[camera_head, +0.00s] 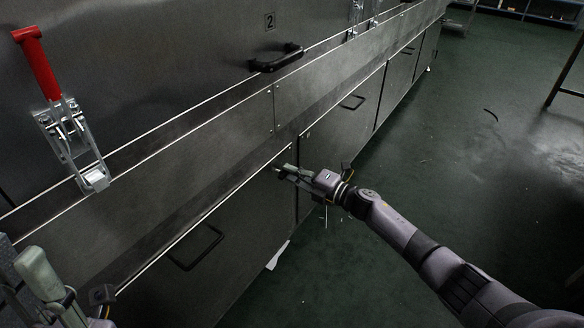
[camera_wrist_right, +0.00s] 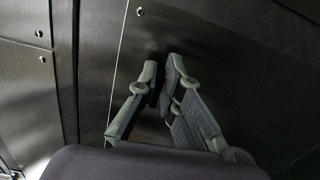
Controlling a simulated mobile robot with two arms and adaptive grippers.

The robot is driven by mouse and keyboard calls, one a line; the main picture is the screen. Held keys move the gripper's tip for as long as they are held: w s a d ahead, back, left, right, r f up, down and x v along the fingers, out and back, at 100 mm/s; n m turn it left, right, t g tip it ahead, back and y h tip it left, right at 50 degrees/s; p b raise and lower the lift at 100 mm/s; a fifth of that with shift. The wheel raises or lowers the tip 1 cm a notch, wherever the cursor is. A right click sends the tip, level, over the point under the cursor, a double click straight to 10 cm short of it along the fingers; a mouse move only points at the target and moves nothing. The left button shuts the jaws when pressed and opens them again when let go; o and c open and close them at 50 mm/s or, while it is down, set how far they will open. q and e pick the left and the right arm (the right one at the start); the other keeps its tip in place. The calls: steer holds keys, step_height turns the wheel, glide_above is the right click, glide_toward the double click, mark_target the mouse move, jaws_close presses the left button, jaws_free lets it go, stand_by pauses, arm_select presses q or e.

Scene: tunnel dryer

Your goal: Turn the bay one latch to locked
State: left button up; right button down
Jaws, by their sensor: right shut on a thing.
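My right gripper (camera_head: 282,172) reaches in from the right to the front of the dryer, near the top edge of the lower panels. In the right wrist view, my right gripper (camera_wrist_right: 161,65) has its fingertips close together on a small dark part against the metal front. I take this part to be the bay one latch; the fingers hide most of it, so I cannot tell its angle. Part of my left gripper (camera_head: 60,285) shows at the bottom left, cut off by the frame, away from the latch; its jaw opening is unclear.
A toggle clamp with a red handle (camera_head: 38,65) is on the upper front at left. A black handle (camera_head: 276,59) sits below a plate marked 2 (camera_head: 270,21). A lower panel handle (camera_head: 196,248) is left of my right gripper. Green floor (camera_head: 450,130) at right is mostly clear.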

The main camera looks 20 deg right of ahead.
steer(key=shift+f+m, duration=0.1)
steer(key=shift+m, duration=0.4)
steer(key=c, duration=1.7)
jaws_free()
steer(key=v, duration=1.2)
steer(key=shift+d, duration=0.1)
